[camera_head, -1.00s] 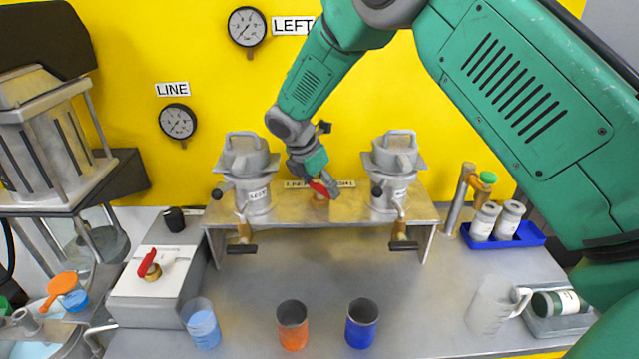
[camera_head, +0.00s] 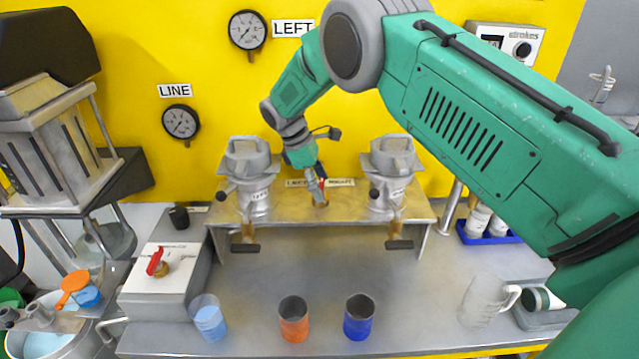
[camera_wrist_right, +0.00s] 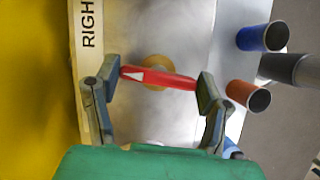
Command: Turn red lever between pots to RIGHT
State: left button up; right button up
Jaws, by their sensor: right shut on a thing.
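The red lever (camera_wrist_right: 158,77) sits on a brass hub (camera_wrist_right: 155,70) on the metal bench between the two pots, the left pot (camera_head: 250,165) and the right pot (camera_head: 391,165). My right gripper (camera_wrist_right: 156,85) is shut on the lever, one finger at each end. The lever's white arrow points toward the label strip, slightly tilted to the RIGHT side. In the head view my right gripper (camera_head: 319,192) reaches down to the lever in front of the LEFT/RIGHT strip (camera_head: 340,182) and hides most of it. My left gripper is not in view.
A second red lever (camera_head: 156,261) is on a white box at the left. Brass taps with dark handles (camera_head: 245,248) hang below the pots.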

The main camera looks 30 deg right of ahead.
jog(key=m+y, duration=0.1)
jog(key=m, duration=0.2)
jog(key=shift+w+f+m+g, duration=0.1)
jog(key=shift+w+m+g, duration=0.05)
jog(key=shift+m+g, duration=0.2)
jog(key=shift+m+g+y+b, duration=0.35)
jog(key=shift+m+y+b, duration=0.35)
jog(key=shift+m, duration=1.15)
jog(key=o, duration=1.2)
jog(key=shift+c, duration=0.2)
jog(key=shift+w+d, duration=0.1)
jog(key=shift+w, duration=0.05)
jog(key=v, duration=0.7)
jog(key=shift+w, duration=0.35)
